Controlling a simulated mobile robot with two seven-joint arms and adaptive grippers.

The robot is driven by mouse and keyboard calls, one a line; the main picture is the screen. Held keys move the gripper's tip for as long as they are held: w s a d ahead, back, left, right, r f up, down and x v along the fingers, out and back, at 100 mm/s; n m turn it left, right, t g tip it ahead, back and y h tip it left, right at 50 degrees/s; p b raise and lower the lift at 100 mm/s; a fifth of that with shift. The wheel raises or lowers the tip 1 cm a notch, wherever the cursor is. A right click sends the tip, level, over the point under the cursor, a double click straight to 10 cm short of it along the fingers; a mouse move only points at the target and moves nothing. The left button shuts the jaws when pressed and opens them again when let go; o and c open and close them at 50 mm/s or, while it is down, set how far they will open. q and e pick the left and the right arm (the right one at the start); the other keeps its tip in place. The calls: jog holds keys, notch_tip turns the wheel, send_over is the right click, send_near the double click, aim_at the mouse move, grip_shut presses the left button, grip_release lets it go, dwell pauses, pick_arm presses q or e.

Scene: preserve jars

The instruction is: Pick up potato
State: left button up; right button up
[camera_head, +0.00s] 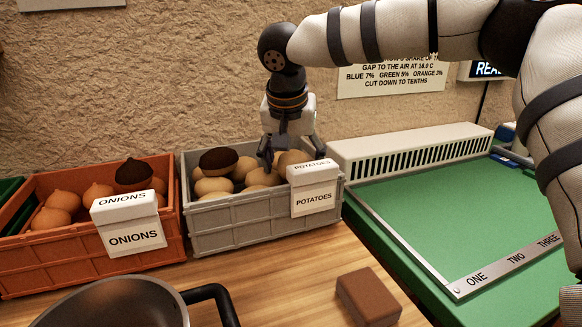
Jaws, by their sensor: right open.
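Several tan potatoes (260,177) lie in a grey crate (236,222) labelled POTATOES, in the middle of the head view. A dark brown round item (218,160) lies among them at the left back. My right gripper (279,160) points down over the right part of this crate, its fingers apart at the level of the potatoes. Whether the fingertips touch a potato cannot be told. The white label box (312,188) on the crate's front right hides some potatoes. My left gripper does not show.
An orange crate (85,265) labelled ONIONS stands at left. A metal pan (118,303) with a black handle and a brown block (368,297) are in front on the wooden table. A green board (460,215) with a white vent lies right. The wall rises close behind.

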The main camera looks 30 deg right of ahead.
jog(key=shift+c, duration=0.5)
jog(key=c, duration=1.2)
jog(key=shift+c, duration=0.2)
